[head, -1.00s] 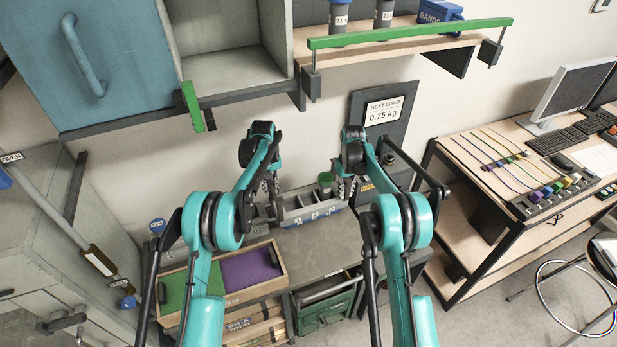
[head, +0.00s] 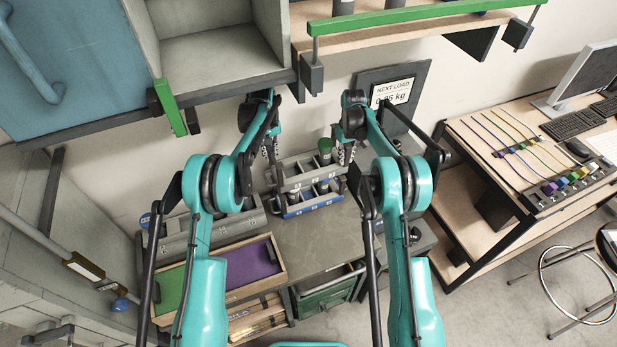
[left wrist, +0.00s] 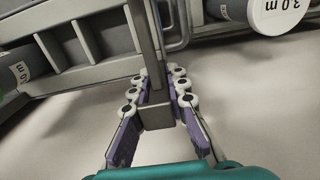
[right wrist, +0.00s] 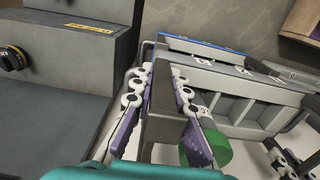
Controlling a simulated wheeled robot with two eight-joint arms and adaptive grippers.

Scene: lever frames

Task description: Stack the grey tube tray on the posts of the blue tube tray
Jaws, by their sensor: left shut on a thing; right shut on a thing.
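The grey tube tray (head: 312,173) is held level between both grippers, just above and slightly behind the blue tube tray (head: 315,206) on the grey bench. My left gripper (head: 270,158) is shut on the grey tray's left end; its fingers grip a grey upright bar (left wrist: 153,75). My right gripper (head: 343,157) is shut on the right end, around a similar bar (right wrist: 163,115). A green-capped tube (head: 325,149) stands at the grey tray's back right. In the right wrist view the blue tray's edge (right wrist: 205,47) shows beyond the grey tray (right wrist: 235,85). Contact with the posts is unclear.
A tray with green and purple panels (head: 255,263) lies front left of the blue tray. A load sign (head: 393,92) stands behind at right. A shelf with a green rail (head: 420,18) overhangs the bench. Bench space in front of the blue tray is bare (head: 320,240).

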